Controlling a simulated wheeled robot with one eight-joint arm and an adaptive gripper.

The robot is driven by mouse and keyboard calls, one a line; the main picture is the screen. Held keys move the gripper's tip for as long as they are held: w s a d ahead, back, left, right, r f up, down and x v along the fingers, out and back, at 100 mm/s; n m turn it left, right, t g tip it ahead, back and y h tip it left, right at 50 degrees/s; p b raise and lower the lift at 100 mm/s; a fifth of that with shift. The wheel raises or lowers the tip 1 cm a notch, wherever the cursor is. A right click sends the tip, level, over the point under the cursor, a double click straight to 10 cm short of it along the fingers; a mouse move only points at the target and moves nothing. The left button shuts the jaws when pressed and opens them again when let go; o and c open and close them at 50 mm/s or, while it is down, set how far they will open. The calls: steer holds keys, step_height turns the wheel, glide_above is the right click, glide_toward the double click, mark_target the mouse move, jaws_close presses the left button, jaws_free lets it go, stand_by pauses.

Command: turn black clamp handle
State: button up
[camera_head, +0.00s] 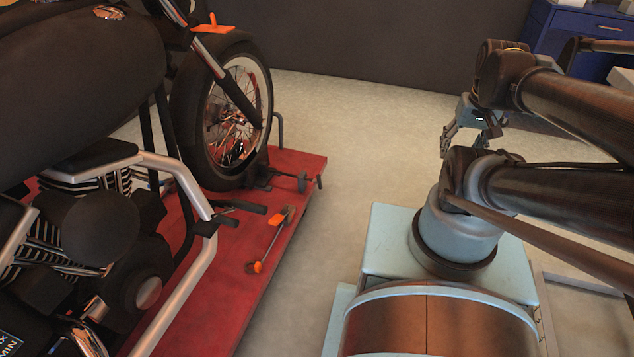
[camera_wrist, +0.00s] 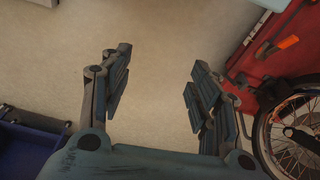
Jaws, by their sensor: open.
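The black clamp handle (camera_head: 311,182) sticks out at the right edge of the red lift platform (camera_head: 292,166), beside the base of the motorcycle's front wheel (camera_head: 232,112). It has a short shaft with a crossbar at its end. My gripper (camera_head: 467,132) is to the right of it, apart from it, over the floor. In the wrist view my gripper (camera_wrist: 160,64) is open, with only bare floor between its fingers. The red platform and wheel show at the right there; dark parts near the platform edge are too small to name surely.
An orange-ended tool (camera_head: 270,238) lies on the platform. The motorcycle (camera_head: 110,200) fills the left. A blue cabinet (camera_head: 580,35) stands at the back right. The floor (camera_head: 370,130) between platform and gripper is clear.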

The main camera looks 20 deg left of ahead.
steer(key=w+a+r, duration=0.4)
steer(key=w, duration=0.4)
steer(key=w+a+f+g, duration=0.1)
steer(key=w+a+f, duration=0.1)
steer(key=w+a, duration=1)
steer(key=n+g, duration=0.1)
glide_above(317, 180)
steer(key=a, duration=0.1)
step_height(317, 180, down, 34)
steer(key=shift+h, duration=0.3)
steer(key=f, duration=1.1)
steer(key=w+f, duration=0.1)
steer(key=f, duration=0.4)
steer(key=shift+d+f, duration=0.25)
steer(key=shift+f, duration=0.1)
